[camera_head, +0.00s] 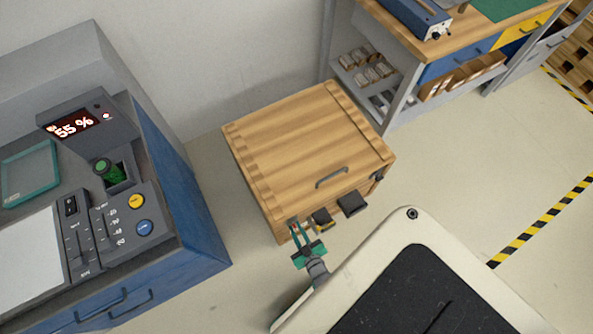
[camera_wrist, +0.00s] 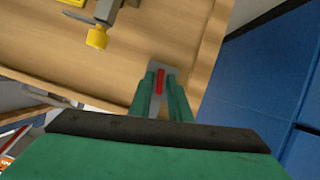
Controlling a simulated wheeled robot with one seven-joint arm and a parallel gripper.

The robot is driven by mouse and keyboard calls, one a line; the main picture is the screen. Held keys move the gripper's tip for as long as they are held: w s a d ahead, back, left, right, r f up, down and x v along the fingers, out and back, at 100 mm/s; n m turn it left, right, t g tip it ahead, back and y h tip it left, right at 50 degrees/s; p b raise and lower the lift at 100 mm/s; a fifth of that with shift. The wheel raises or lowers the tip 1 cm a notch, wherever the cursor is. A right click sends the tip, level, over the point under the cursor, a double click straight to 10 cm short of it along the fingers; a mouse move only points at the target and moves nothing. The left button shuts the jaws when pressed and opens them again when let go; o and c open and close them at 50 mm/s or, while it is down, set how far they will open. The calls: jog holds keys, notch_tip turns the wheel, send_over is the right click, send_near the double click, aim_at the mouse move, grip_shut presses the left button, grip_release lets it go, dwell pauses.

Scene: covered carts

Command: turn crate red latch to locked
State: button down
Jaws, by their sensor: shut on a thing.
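The wooden crate (camera_head: 290,140) stands on the floor with its lid down and a dark handle on the lid. The red latch (camera_wrist: 160,82) is a narrow red bar on a grey plate near the corner of the crate's face in the wrist view. My gripper (camera_wrist: 161,88) has its green fingers on both sides of the red latch and is shut on it. In the head view my gripper (camera_head: 297,228) is at the crate's lower front corner. The latch itself is hidden there by the fingers.
A yellow-tipped part (camera_wrist: 97,37) sticks out from the crate's face. A dark block (camera_head: 352,204) also juts out from the front. A blue machine cabinet (camera_head: 180,200) stands close on the left. A workbench (camera_head: 440,50) is behind right. Open floor lies to the right.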

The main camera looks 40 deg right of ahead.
jog(key=shift+s+m+y, duration=0.1)
jog(key=shift+m+y, duration=0.2)
jog(key=shift+m, duration=0.1)
jog(key=shift+d, duration=0.1)
dwell(0.3)
jog(key=c, duration=1.9)
grip_release()
jog(key=shift+o, duration=0.2)
jog(key=v, duration=1)
jog(key=shift+s+r, duration=0.2)
jog(key=shift+s, duration=0.15)
